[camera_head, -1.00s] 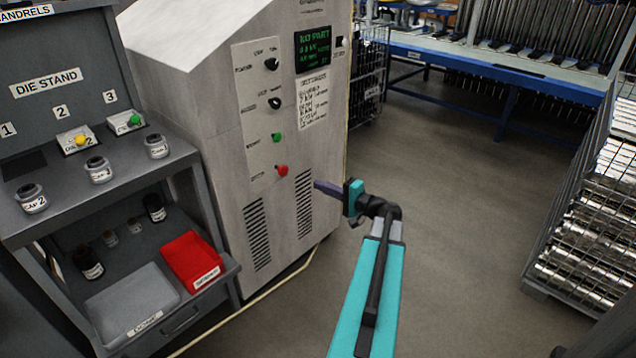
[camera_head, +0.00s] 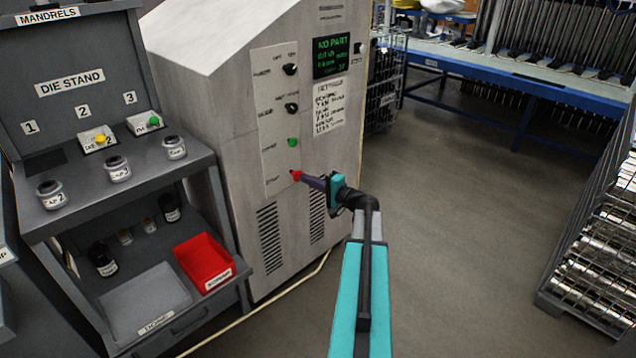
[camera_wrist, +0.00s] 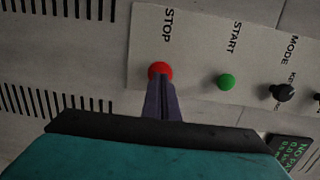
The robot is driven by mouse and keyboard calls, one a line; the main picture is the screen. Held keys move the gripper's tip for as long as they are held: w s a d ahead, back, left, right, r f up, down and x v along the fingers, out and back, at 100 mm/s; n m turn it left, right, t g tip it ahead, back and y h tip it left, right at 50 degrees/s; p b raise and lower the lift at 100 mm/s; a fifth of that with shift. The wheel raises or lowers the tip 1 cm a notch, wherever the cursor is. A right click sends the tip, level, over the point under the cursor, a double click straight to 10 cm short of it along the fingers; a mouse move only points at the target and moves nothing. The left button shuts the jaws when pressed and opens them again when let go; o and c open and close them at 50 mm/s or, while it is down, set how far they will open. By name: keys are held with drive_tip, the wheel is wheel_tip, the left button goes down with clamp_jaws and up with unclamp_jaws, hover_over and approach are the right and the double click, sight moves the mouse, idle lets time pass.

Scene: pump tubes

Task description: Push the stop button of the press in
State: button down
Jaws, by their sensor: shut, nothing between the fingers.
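The press (camera_head: 225,110) is a grey cabinet with a light control panel on its front. The red stop button (camera_head: 296,174) sits at the bottom of that panel, under the green start button (camera_head: 292,142). My gripper (camera_head: 303,178) is shut and empty, its dark fingers pointing at the red button. In the wrist view the fingertips (camera_wrist: 161,84) overlap the lower part of the stop button (camera_wrist: 160,70), below the word STOP. I cannot tell whether they touch it or whether the button is pressed in.
The press screen (camera_head: 331,57) reads NO PART. Two dark knobs (camera_head: 291,69) sit above the buttons. A die stand (camera_head: 75,60) with jars and a red bin (camera_head: 205,262) stands at the left. A rack of metal tubes (camera_head: 600,280) stands at the right. The floor between is clear.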

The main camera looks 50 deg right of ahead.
drive_tip(key=shift+w, duration=0.3)
drive_tip(key=shift+w+b, duration=0.7)
drive_tip(key=shift+w, duration=0.25)
drive_tip(key=s, duration=1.4)
drive_tip(key=shift+s+d+r+b, duration=0.15)
drive_tip(key=shift+d+r+b, duration=0.15)
drive_tip(key=shift+r+b, duration=0.1)
